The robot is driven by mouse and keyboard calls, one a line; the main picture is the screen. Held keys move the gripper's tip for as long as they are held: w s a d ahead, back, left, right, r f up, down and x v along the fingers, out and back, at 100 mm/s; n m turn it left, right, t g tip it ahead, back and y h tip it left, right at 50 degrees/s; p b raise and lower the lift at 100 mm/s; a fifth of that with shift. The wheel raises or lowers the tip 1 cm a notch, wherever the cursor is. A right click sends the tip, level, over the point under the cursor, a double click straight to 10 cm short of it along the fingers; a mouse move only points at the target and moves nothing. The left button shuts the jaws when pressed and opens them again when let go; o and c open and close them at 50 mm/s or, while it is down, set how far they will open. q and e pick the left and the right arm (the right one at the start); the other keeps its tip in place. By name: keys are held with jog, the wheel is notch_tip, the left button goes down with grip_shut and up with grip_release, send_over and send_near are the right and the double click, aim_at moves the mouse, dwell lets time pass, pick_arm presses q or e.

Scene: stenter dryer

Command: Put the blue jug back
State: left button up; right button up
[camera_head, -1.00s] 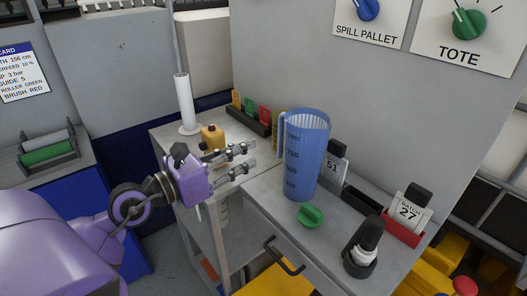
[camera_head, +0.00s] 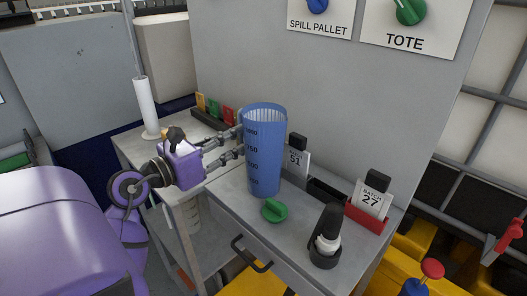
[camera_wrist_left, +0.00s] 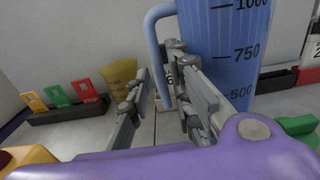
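The blue jug (camera_head: 265,165) stands upright on the grey bench top, with dark volume marks on its side. It fills the upper right of the left wrist view (camera_wrist_left: 222,45), where its handle (camera_wrist_left: 154,45) shows on its left side. My left gripper (camera_head: 239,142) is at the jug's left side in the head view, fingers pointing at it. In the wrist view the fingers (camera_wrist_left: 160,82) are apart, with the handle showing between them; I cannot tell whether they touch it. My right gripper is out of view.
A green knob-like piece (camera_head: 274,210) lies in front of the jug. A dark bottle in a holder (camera_head: 328,240) and a red card holder (camera_head: 366,218) stand to the right. A card marked 51 (camera_head: 296,160) is behind the jug. Coloured tags (camera_head: 214,108) stand at the back left.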

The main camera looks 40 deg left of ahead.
aim_at(243, 156)
pick_arm(q)
jog(key=shift+w+d+p, duration=0.1)
jog(key=shift+w+p, duration=0.25)
jog(key=shift+w, duration=1.65)
grip_shut()
jog(key=shift+r, duration=0.2)
